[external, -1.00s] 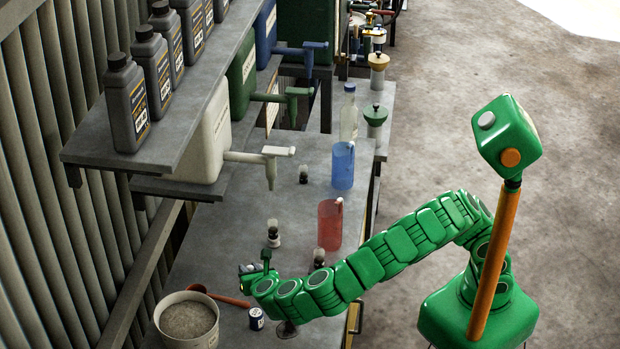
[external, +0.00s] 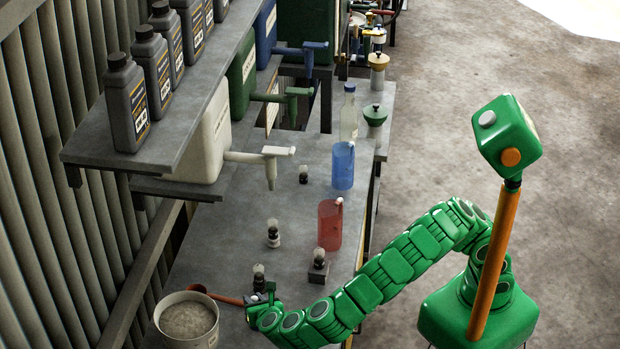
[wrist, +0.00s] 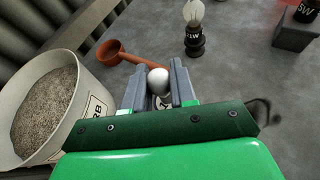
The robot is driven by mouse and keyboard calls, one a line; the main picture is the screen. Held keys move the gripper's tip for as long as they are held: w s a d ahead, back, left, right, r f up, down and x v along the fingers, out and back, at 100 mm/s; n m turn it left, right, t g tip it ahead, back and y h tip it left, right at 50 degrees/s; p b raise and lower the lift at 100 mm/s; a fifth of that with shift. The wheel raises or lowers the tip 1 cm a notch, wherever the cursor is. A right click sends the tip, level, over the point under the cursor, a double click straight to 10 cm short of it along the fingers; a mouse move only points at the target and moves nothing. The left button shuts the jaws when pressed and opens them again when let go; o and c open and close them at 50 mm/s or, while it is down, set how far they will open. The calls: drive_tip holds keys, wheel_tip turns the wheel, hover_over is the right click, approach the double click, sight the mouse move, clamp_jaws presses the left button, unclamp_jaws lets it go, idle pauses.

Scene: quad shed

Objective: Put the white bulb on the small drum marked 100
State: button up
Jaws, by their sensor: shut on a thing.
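The white bulb (wrist: 158,76) sits between the two grey fingers of my gripper (wrist: 158,92) in the wrist view. My gripper is shut on it. In the external view my gripper (external: 262,297) is low over the near end of the bench, and it hides the bulb there. Just below the bulb, between the fingers, a small pale patch with dark marks shows, perhaps the small drum marked 100 (wrist: 166,103). The drum is hidden by my gripper in the external view. I cannot tell whether bulb and drum touch.
A tub of grey grit (external: 187,321) stands left of my gripper, with a red scoop (wrist: 122,50) behind it. A clear bulb on a black holder (wrist: 193,30) stands just beyond. A dark block (external: 318,273) bears another. Red (external: 329,226) and blue (external: 343,166) jugs stand farther back.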

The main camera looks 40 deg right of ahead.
drive_tip(key=shift+f, duration=0.25)
drive_tip(key=o, duration=0.8)
drive_tip(key=shift+s+r, duration=0.2)
drive_tip(key=shift+s, duration=0.05)
drive_tip(key=v, duration=1.1)
drive_tip(key=shift+s+a+r, duration=0.1)
drive_tip(key=shift+s+r, duration=0.05)
drive_tip(key=shift+s, duration=0.1)
drive_tip(key=shift+w, duration=0.1)
